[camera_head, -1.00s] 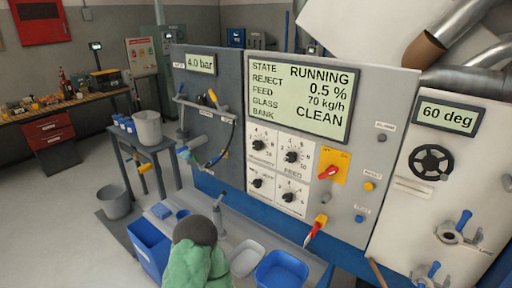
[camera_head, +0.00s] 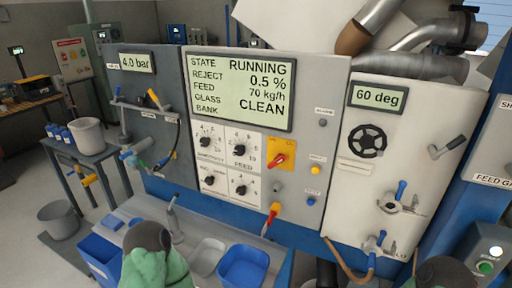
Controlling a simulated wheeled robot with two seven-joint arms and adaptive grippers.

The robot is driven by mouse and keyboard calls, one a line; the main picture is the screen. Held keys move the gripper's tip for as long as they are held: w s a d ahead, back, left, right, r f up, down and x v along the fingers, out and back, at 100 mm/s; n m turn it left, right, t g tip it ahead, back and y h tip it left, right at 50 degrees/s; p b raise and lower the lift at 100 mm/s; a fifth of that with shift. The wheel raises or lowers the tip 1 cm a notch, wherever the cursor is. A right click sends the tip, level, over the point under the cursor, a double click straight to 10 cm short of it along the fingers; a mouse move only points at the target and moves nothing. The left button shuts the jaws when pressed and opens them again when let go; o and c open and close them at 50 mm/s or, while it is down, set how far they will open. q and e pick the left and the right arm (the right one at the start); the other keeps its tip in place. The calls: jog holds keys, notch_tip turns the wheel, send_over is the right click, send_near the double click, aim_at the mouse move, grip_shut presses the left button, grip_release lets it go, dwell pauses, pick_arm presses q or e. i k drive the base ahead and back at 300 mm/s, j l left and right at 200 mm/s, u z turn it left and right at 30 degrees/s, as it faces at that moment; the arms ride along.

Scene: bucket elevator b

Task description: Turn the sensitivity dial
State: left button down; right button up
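The sensitivity dial (camera_head: 207,142) is a black pointer knob on a white scale plate, at the upper left of a group of white dial plates under the big display. Its printed label below is small but legible as SENSITIVITY. The feed dial (camera_head: 241,149) is just to its right. Two more black knobs sit below, their labels too small to read surely. No gripper fingers show in the view. Rounded dark and green shapes at the bottom edge look like parts of my arms, well below the dials. Nothing touches the sensitivity dial.
The display (camera_head: 238,86) reads RUNNING, 0.5 %, 70 kg/h, CLEAN. A red-handled switch (camera_head: 279,159) on a yellow plate is right of the dials. A blue bin (camera_head: 243,268) and a grey tray (camera_head: 207,256) lie below. A black handwheel (camera_head: 367,141) is further right.

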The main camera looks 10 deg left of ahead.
aim_at(204, 142)
jog(key=u, duration=0.7)
